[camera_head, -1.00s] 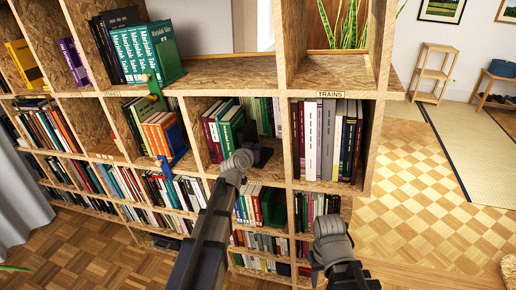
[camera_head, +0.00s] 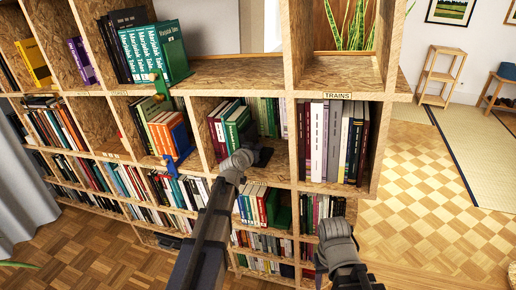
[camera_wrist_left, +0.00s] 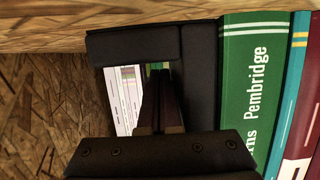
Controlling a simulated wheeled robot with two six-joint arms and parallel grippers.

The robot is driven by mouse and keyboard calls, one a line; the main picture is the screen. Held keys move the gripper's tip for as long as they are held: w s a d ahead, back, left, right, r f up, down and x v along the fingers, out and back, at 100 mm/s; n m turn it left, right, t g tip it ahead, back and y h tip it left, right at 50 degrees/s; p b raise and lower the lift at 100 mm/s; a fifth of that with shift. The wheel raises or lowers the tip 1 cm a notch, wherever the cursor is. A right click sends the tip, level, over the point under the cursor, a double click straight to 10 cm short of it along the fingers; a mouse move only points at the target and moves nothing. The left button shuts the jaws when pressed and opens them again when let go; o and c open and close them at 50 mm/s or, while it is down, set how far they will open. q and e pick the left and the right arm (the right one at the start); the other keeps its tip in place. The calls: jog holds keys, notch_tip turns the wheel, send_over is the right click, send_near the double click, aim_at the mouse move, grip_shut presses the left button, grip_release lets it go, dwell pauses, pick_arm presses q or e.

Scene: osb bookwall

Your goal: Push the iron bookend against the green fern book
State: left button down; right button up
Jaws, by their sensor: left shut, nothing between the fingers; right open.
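The green fern book (camera_head: 237,126) stands at the right end of a short row in a middle shelf compartment. Its green spine, lettered "Pembridge", shows in the left wrist view (camera_wrist_left: 251,80). The iron bookend (camera_head: 263,156) is black and stands to the right of that book in the head view. In the left wrist view the bookend (camera_wrist_left: 200,65) lies right along the spine's edge; I cannot tell whether they touch. My left gripper (camera_head: 247,157) is shut and empty, with its fingers (camera_wrist_left: 160,105) at the bookend. My right gripper (camera_head: 335,236) is open, low in front of the shelf.
Wooden uprights (camera_head: 292,140) bound the compartment. More books (camera_head: 267,114) stand behind the bookend. The compartment to the right holds a row of books (camera_head: 333,140). A blue bookend (camera_head: 180,145) stands in the compartment to the left.

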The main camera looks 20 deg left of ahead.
pick_arm(q)
jog(key=shift+d, duration=0.35)
jog(key=shift+s+a, duration=0.2)
jog(key=shift+s, duration=5.35)
